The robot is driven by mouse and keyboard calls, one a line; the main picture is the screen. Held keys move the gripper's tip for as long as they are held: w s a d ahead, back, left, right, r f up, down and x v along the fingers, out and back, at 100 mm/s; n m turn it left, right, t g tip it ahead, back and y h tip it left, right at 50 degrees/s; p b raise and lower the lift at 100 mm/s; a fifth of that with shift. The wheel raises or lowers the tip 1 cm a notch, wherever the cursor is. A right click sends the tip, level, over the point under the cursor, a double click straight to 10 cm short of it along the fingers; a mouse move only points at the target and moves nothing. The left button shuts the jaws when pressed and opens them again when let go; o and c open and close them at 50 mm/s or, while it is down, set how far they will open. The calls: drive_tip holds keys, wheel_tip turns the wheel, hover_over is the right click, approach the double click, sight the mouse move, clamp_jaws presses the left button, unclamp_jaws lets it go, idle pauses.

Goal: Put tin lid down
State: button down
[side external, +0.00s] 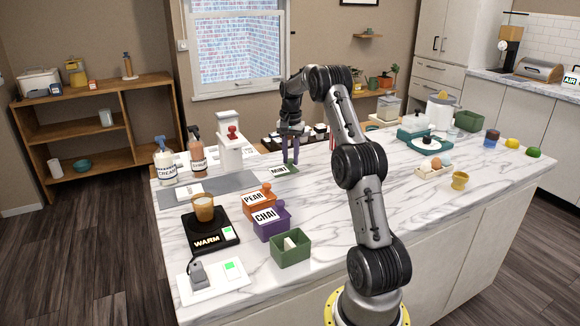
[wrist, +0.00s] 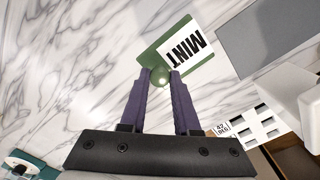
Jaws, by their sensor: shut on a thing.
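The green tin lid (side external: 286,170) carries a white label reading MINT and is at the marble worktop behind the tins. In the wrist view the lid (wrist: 175,45) shows its label and a round green knob. My gripper (side external: 291,160) points down over the lid, and its purple fingers (wrist: 160,75) are shut on the knob. I cannot tell whether the lid touches the worktop. An open green tin (side external: 291,250) without a lid stands at the front, with something pale inside. The orange PEAR tin (side external: 257,201) and purple CHAI tin (side external: 270,222) have their lids on.
A grey mat (side external: 215,187), pump bottles (side external: 165,160) and a white dispenser (side external: 232,145) are at the back left.

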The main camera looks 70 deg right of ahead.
sight(290, 159)
drive_tip(key=shift+w+d+f, duration=0.2)
drive_tip(key=shift+d+f, duration=0.1)
drive_tip(key=shift+f, duration=1.6)
drive_tip(key=shift+f, duration=0.1)
drive_tip(key=c, duration=0.6)
unclamp_jaws()
drive_tip(key=shift+f, duration=0.1)
drive_tip(key=shift+c, duration=0.2)
